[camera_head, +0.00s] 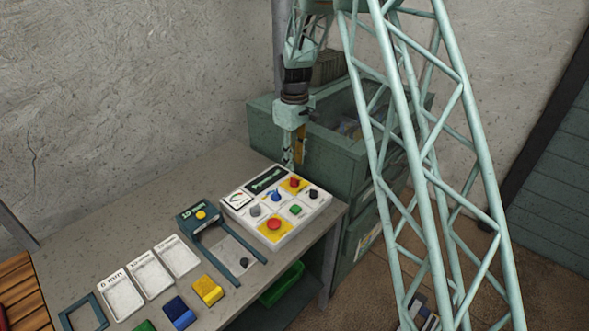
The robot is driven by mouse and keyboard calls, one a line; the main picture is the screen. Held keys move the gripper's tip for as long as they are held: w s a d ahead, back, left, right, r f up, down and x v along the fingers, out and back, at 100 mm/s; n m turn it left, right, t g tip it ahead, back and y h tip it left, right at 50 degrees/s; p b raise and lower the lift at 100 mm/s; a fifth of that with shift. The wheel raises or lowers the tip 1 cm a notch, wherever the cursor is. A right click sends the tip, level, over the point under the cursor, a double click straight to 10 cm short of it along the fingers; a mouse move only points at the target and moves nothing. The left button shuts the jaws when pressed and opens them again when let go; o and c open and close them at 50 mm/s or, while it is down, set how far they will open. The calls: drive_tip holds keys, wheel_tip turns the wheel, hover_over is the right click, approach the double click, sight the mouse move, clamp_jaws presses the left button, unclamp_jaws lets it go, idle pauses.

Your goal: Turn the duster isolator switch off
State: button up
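A white control panel (243,219) lies on the grey bench. It carries a red knob on a yellow plate (294,183) at its back right and a larger red button on a yellow plate (274,224) at its front. A blue knob (276,196), a green button (295,209), a black knob (313,194) and a grey knob (255,211) sit between and beside them. The labels are too small to read, so I cannot tell which is the duster isolator. My gripper (288,162) points down just behind the panel's back edge, near the red knob; its fingers are too small to judge.
A green cabinet or bin (350,165) stands close behind and right of the panel. A dark frame with a yellow button (200,215), white trays (150,275) and coloured blocks (208,290) lie on the bench (130,225) to the left. My lattice arm crosses the right side.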

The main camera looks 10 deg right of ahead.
drive_tip(key=shift+r, duration=2.25)
drive_tip(key=shift+r, duration=0.1)
drive_tip(key=s+r+m+t+b, duration=0.2)
drive_tip(key=s+r+m+b, duration=0.1)
drive_tip(key=s+r, duration=2.05)
drive_tip(key=s+f+m+t+b, duration=0.1)
drive_tip(key=s+m, duration=0.3)
drive_tip(key=s, duration=3)
drive_tip(key=shift+d+t+b, duration=0.15)
drive_tip(key=shift+t+b, duration=0.35)
drive_tip(key=shift+b, duration=0.3)
